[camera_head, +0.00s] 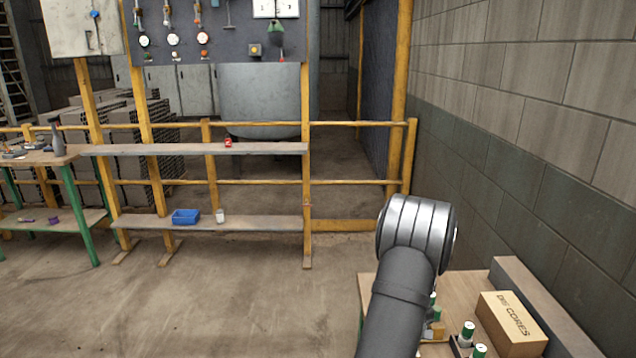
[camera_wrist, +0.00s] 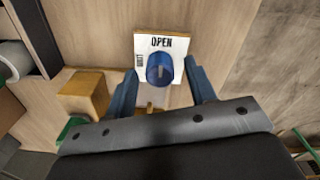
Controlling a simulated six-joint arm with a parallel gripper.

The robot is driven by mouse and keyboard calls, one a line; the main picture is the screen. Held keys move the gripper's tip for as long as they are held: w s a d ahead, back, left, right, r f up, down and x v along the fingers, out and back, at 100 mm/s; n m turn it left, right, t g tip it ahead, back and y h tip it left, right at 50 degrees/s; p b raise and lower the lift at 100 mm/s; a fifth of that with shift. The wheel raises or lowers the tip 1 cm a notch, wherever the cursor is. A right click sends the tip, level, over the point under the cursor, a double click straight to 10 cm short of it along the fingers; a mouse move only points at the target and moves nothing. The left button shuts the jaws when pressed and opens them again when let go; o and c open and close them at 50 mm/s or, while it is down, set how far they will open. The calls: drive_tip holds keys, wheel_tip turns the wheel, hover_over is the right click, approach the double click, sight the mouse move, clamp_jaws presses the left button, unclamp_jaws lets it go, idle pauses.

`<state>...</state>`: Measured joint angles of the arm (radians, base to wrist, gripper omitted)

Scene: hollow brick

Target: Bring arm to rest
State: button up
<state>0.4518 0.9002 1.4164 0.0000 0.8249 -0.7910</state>
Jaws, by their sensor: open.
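My gripper (camera_wrist: 160,88) shows in the wrist view with its two blue fingers apart. Between and just beyond the fingertips is a blue knob (camera_wrist: 160,68) on a white plate marked "OPEN" (camera_wrist: 179,44). I cannot tell whether the fingers touch the knob; no gap is closed on it.
A block wall (camera_head: 530,130) stands close on the right. A yellow railing (camera_head: 360,124) with shelves lies ahead. The floor (camera_head: 240,300) at centre left is clear.

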drive_tip(key=shift+n, duration=1.2)
drive_tip(key=o, duration=0.9)
drive_tip(key=shift+o, duration=1)
drive_tip(key=w+a+r+m+h, duration=0.1)
drive_tip(key=w+a+r+m, duration=0.1)
drive_tip(key=r, duration=0.8)
drive_tip(key=shift+w+a+r+t+h, duration=0.35)
drive_tip(key=shift+w+a, duration=0.2)
drive_tip(key=shift+w, duration=0.55)
drive_tip(key=w+a+r+m+t+h, duration=0.1)
drive_tip(key=a+r+m, duration=0.1)
drive_tip(key=r, duration=0.5)
drive_tip(key=w+a+r+m+t+h, duration=0.1)
drive_tip(key=a+r+m, duration=0.15)
drive_tip(key=r, duration=0.45)
drive_tip(key=x, duration=0.9)
drive_tip(key=shift+d+f+n, duration=0.2)
drive_tip(key=shift+f+n, duration=0.15)
drive_tip(key=shift+r, duration=0.15)
